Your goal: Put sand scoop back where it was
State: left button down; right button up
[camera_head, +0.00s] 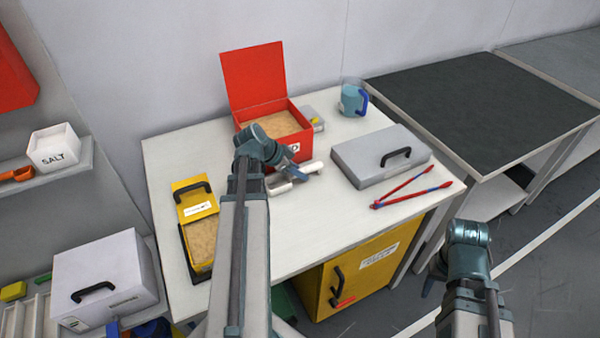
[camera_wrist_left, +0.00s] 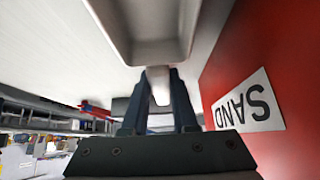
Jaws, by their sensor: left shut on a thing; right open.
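The light grey sand scoop (camera_head: 279,188) is over the white table in front of the red sand box (camera_head: 304,146). My left gripper (camera_head: 301,174) is shut on its handle; the arm hides part of the scoop in the head view. In the left wrist view the handle (camera_wrist_left: 159,92) is between the fingers and the scoop's pan (camera_wrist_left: 150,50) lies beyond. The red box wall (camera_wrist_left: 235,60), labelled SAND, is close beside. The box's lid stands open and sand shows inside. My right gripper (camera_head: 429,287) is open and empty, off the table's right front.
A grey case (camera_head: 365,160), red tongs (camera_head: 416,192) and a blue-handled jug (camera_head: 353,99) stand to the right. A yellow-lidded container (camera_head: 196,207) is at left. A shelf (camera_head: 75,165) holds a SALT box (camera_head: 55,148) and orange scoop (camera_head: 17,174). The table's front middle is clear.

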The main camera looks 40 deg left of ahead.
pick_arm(q)
jog(key=c, duration=0.7)
grip_release()
jog(key=shift+s+r+p, duration=0.1)
jog(key=shift+r+p, duration=0.35)
jog(key=shift+p, duration=0.1)
jog(key=p+v, duration=0.8)
jog(key=v, duration=0.2)
jog(key=shift+s+a+r, duration=0.1)
jog(key=shift+s+r, duration=0.05)
jog(key=shift+r, duration=0.1)
jog(key=shift+s+a+r+p, duration=0.15)
jog(key=shift+s+r+p, duration=0.15)
jog(key=shift+p, duration=0.2)
